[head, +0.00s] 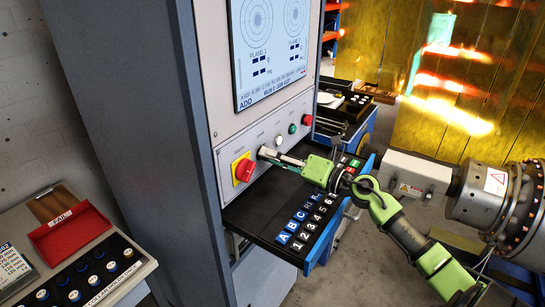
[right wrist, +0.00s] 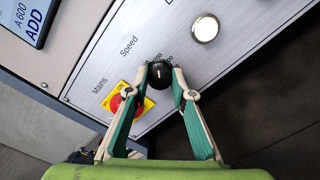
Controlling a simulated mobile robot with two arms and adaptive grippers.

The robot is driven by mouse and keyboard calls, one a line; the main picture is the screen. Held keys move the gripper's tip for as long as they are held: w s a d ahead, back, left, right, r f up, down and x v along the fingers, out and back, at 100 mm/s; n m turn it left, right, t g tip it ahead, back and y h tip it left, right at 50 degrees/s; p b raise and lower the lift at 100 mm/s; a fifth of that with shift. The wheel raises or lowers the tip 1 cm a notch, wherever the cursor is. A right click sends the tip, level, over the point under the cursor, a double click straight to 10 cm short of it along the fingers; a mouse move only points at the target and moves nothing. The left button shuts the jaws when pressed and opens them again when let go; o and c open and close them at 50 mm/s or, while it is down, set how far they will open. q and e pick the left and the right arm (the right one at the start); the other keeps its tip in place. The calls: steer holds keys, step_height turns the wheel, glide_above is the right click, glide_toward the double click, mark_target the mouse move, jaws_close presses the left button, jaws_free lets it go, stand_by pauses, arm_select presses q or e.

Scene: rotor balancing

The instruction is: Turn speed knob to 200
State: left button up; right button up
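The black speed knob (right wrist: 160,75) is on the light grey control panel, below and right of the word "Speed" in the right wrist view. Its short white mark faces the top of that picture. Small scale numbers beside it are partly covered, so I cannot read its setting. My right gripper (right wrist: 162,72) has one fingertip on each side of the knob, seemingly touching it. In the head view, the right gripper (head: 270,156) reaches the panel from the right and hides most of the knob. My left gripper is in neither view.
The red and yellow mains switch (head: 244,169) sits just left of the gripper; it also shows in the right wrist view (right wrist: 117,103). Green (head: 292,128) and red (head: 307,119) buttons are to the right. A black keyboard shelf (head: 262,220) juts out below. A screen (head: 272,45) is above.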

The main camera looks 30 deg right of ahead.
steer(key=o, duration=0.3)
steer(key=shift+o, duration=0.2)
steer(key=v, duration=1.2)
steer(key=shift+d+f, duration=0.1)
